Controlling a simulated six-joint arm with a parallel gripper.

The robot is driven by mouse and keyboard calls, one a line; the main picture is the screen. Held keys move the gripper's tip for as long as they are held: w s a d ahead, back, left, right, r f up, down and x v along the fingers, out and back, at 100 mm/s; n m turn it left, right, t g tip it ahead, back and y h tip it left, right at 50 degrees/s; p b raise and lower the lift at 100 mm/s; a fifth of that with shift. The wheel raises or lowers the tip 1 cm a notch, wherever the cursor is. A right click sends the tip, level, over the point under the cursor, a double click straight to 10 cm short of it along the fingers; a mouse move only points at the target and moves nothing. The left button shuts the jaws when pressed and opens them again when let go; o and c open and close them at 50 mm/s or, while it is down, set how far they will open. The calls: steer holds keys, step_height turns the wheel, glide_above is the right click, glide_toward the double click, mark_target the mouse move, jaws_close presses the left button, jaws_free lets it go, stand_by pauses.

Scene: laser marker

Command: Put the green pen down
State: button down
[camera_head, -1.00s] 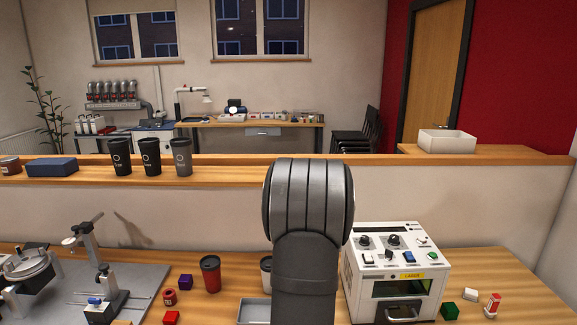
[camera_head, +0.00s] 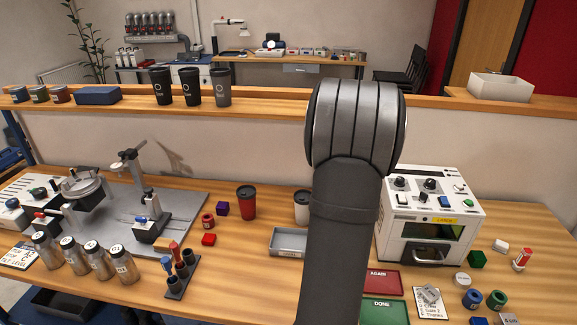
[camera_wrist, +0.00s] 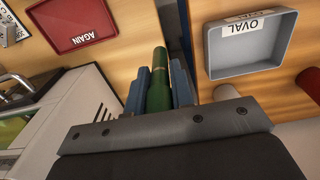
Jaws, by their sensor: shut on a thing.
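In the wrist view the green pen (camera_wrist: 158,82) stands between the two blue fingers of my gripper (camera_wrist: 157,90), which is shut on it. The pen's darker green tip end points up the picture over the wooden table. In the head view my grey arm hides the gripper and the pen. A dark pen stand (camera_head: 178,280) at the front left of the table holds red and blue pens.
A grey tray marked OVAL (camera_wrist: 222,72) and a red AGAIN tray (camera_wrist: 55,47) lie either side of the pen. The white laser machine (camera_head: 408,225) stands right of my arm. A green DONE tray (camera_head: 385,313) is at the front. Metal bottles (camera_head: 95,262) stand left.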

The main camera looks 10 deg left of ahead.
steer(key=s+a+r, duration=0.6)
steer(key=s+a, duration=0.2)
steer(key=a, duration=0.1)
steer(key=shift+w+a+f, duration=0.45)
steer(key=shift+a+f, duration=1.35)
steer(key=shift+a, duration=0.15)
steer(key=shift+w+a+f, duration=0.4)
steer(key=shift+a+f, duration=1.45)
steer(key=shift+a, duration=0.05)
steer(key=shift+w+a+f, duration=0.45)
steer(key=shift+a+f, duration=1.35)
steer(key=shift+a, duration=0.15)
steer(key=c, duration=1.6)
jaws_free()
steer(key=shift+f, duration=0.15)
steer(key=shift+c, duration=0.2)
steer(key=o, duration=0.4)
step_height(320, 180, up, 12)
steer(key=shift+r, duration=0.2)
steer(key=shift+c, duration=0.4)
